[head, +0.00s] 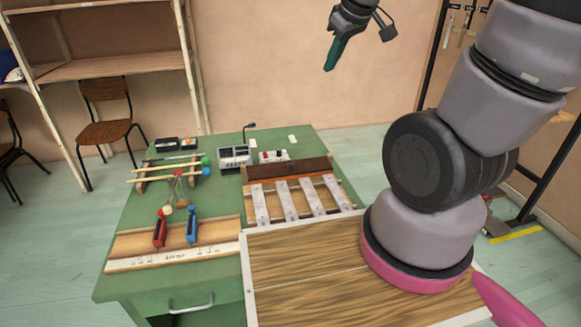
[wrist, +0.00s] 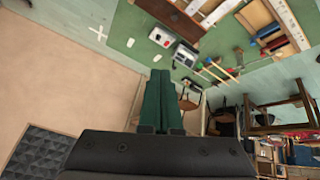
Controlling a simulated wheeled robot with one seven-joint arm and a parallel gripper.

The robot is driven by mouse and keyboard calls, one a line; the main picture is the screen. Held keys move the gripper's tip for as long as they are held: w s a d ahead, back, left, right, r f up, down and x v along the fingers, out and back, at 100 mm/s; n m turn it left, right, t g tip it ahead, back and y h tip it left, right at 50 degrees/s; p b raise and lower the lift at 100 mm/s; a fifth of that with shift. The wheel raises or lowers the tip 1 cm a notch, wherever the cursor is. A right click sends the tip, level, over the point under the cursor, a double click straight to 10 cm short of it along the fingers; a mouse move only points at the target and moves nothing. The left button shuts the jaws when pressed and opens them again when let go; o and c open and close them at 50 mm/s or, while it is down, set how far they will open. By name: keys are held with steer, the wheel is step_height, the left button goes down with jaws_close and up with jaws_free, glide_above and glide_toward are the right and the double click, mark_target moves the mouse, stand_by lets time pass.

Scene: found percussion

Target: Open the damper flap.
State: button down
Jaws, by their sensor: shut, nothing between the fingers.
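The metal-bar instrument stands at the back right of the green table, with several pale bars (head: 288,200) on a wooden frame. A dark brown board (head: 287,169), which looks like the damper flap, lies along the far side of the bars. I cannot tell its exact angle. In the wrist view a brown board (wrist: 168,14) shows at the top edge, partly cut off. My gripper (head: 331,62) has green fingers, shut and empty, raised high in front of the wall, well above and beyond the instrument. Its fingers also show in the wrist view (wrist: 160,108).
The green table (head: 220,287) also holds a grey box (head: 235,157) with a thin microphone, a mallet rack (head: 167,175), and red and blue clamps (head: 176,231) on a board. A wood-topped surface (head: 300,275) is in front. The air around my gripper is clear.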

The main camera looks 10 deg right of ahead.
steer(key=w+a+f+n, duration=0.2)
steer(key=w+f+n, duration=0.2)
steer(key=f+n, duration=0.45)
steer(key=n+h, duration=0.1)
steer(key=n, duration=2)
glide_toward(292, 173)
steer(key=s, duration=0.4)
steer(key=shift+g, duration=0.4)
steer(key=x, duration=0.9)
steer(key=shift+a, duration=0.25)
steer(key=shift+w+d+r+m, duration=0.1)
steer(key=shift+w+r+m, duration=0.15)
steer(key=shift+w+r, duration=0.65)
steer(key=shift+w+d+r, duration=0.1)
steer(key=shift+w+r, duration=0.2)
steer(key=shift+w, duration=0.25)
steer(key=shift+r, duration=0.1)
steer(key=shift+w, duration=0.1)
steer(key=shift+r+g, duration=0.25)
steer(key=shift+g, duration=0.05)
